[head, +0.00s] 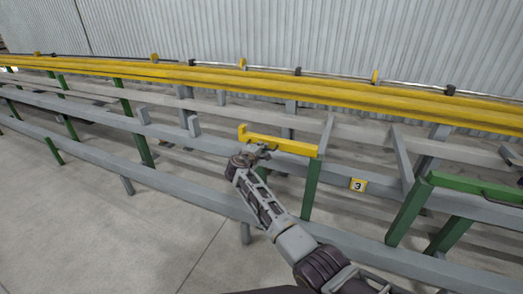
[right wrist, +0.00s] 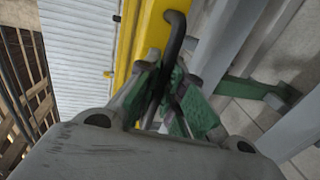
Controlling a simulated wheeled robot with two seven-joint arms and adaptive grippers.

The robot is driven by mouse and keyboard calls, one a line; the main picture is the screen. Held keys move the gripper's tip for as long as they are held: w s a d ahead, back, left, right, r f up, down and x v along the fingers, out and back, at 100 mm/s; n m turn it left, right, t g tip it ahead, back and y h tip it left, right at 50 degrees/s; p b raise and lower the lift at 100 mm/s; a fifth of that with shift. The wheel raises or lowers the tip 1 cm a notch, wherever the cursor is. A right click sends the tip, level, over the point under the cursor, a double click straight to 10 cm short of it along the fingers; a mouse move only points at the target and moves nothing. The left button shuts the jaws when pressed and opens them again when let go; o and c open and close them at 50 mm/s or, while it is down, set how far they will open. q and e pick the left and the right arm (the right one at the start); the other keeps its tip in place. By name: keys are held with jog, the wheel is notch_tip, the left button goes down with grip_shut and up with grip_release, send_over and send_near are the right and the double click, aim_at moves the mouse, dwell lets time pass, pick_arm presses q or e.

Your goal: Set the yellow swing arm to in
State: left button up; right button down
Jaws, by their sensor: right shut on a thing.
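The yellow swing arm (head: 285,145) lies along the grey rail near the middle of the head view, with a short upturned end at its left and a green post under its right end. In the right wrist view the yellow swing arm (right wrist: 150,30) runs up the picture with a dark bent handle (right wrist: 175,38) on it. My right gripper (head: 262,150) is at the swing arm's left part. In the right wrist view the green-padded fingers of my right gripper (right wrist: 172,98) are shut around the lower part of the handle. My left gripper is not in view.
A green-topped arm (head: 475,188) with a handle is at the right. Long yellow rails (head: 200,75) run behind, before a corrugated wall (head: 300,35). The floor (head: 90,220) at front left is clear.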

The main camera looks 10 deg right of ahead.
jog(key=shift+d, duration=0.1)
jog(key=c, duration=1.5)
grip_release()
